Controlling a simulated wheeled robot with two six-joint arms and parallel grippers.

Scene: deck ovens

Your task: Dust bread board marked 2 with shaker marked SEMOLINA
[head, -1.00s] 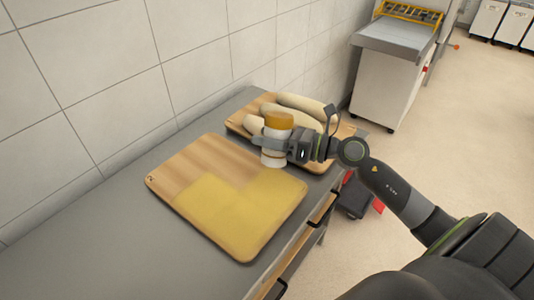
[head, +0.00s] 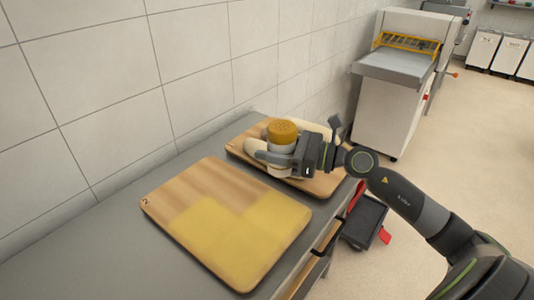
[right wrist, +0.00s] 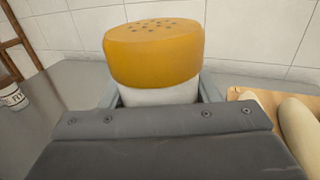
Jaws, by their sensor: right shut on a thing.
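The bread board marked 2 (head: 198,187) lies on the grey counter. A yellow layer of semolina (head: 238,240) covers its near and right part; bare wood shows at the far left part. My right gripper (head: 283,152) is shut on a shaker (head: 282,132) with a white body and a perforated orange cap. The shaker is roughly upright, cap up, beyond the far right end of board 2, in front of the second board. In the right wrist view the cap (right wrist: 154,52) stands above the jaws; no label shows. My left gripper is out of view.
A second wooden board (head: 318,186) with pale dough loaves lies farther along the counter (head: 70,250), beside the tiled wall. A white labelled jar (right wrist: 13,97) stands at the left in the right wrist view. A machine (head: 400,85) stands beyond the counter.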

